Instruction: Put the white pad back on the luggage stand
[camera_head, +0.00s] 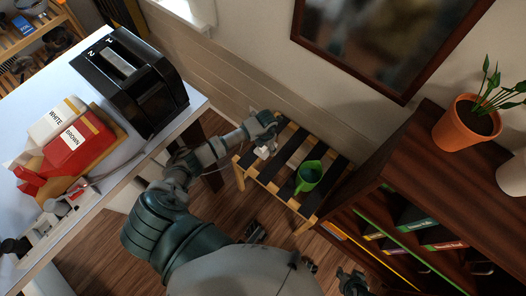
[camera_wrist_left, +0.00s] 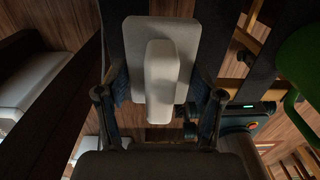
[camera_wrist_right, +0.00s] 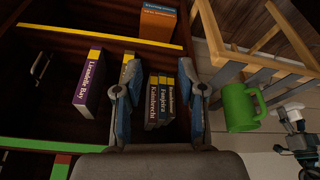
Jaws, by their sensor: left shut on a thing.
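The luggage stand (camera_head: 290,150) is a wooden frame with dark straps in the middle of the head view. The white pad (camera_wrist_left: 190,35) is a pale plate with a raised block, and it fills the centre of the left wrist view. My left gripper (camera_wrist_left: 160,92) is shut on its block. In the head view the left gripper (camera_head: 264,134) is over the stand's left end, with a small bit of the pad (camera_head: 263,152) showing. I cannot tell whether the pad touches the straps. My right gripper (camera_wrist_right: 160,98) is open and empty, facing the bookshelf.
A dark bookcase (camera_head: 405,165) with a potted plant (camera_head: 467,122) stands to the right.

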